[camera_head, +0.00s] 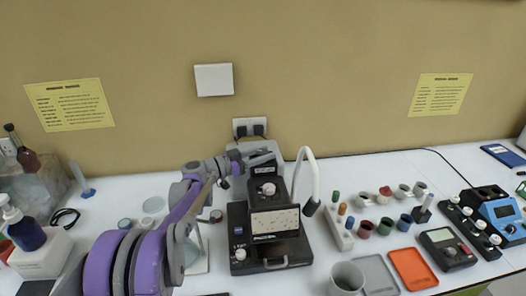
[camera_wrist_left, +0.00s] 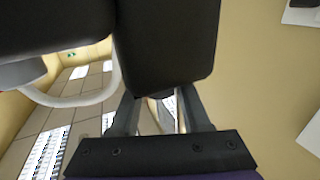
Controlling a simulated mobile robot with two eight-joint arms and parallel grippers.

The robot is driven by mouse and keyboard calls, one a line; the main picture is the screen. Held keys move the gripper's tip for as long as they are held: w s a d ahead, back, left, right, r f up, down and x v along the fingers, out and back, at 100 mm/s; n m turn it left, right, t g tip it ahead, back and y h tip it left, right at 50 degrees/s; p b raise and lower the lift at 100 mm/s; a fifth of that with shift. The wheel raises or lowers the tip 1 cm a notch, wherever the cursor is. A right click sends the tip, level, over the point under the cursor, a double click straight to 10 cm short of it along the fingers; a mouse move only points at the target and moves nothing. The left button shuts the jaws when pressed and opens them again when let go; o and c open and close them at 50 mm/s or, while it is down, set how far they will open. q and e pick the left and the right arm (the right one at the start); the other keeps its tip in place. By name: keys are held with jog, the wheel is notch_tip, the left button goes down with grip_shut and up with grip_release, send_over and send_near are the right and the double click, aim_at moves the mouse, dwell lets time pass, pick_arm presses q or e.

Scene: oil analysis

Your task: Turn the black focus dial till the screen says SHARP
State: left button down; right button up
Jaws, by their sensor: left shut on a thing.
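The black microscope unit (camera_head: 238,222) stands on the white table at the middle. Its small screen (camera_head: 275,221) shows a pale speckled picture; the lettering below it is too small to read. My left gripper (camera_head: 235,163) reaches the left side of the microscope's upper part and is shut on what seems to be the black focus dial, which the fingers and arm hide. In the left wrist view the two fingers (camera_wrist_left: 157,105) run up to a large dark block (camera_wrist_left: 170,40), and their tips are hidden behind it. My right gripper is not in view.
A white curved lamp neck (camera_head: 312,170) rises close to the right of the microscope. A white rack (camera_head: 340,232), several small cups and an orange tray (camera_head: 412,268) lie further right. A grey mug (camera_head: 346,278) stands in front. A pump bottle (camera_head: 24,230) stands far left.

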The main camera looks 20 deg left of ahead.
pick_arm(q)
jog(key=m+g+h+p, duration=0.1)
jog(key=m+g+h, duration=0.1)
jog(key=h, duration=0.1)
jog(key=shift+w+r+m+g, duration=0.1)
jog(key=shift+r+m+g, duration=0.05)
jog(key=shift+m+g, duration=0.2)
jog(key=shift+m+g+h+p, duration=0.5)
jog(key=shift+m+g, duration=0.05)
jog(key=shift+g, duration=0.3)
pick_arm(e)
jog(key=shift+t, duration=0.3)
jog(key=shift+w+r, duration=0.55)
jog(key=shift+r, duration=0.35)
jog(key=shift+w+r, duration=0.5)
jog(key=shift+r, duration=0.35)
pick_arm(q)
jog(key=shift+c, duration=1.8)
grip_release()
jog(key=shift+a, duration=0.1)
jog(key=b+v, duration=0.1)
jog(key=v, duration=0.9)
jog(key=shift+s+a, duration=0.25)
jog(key=shift+a, duration=0.05)
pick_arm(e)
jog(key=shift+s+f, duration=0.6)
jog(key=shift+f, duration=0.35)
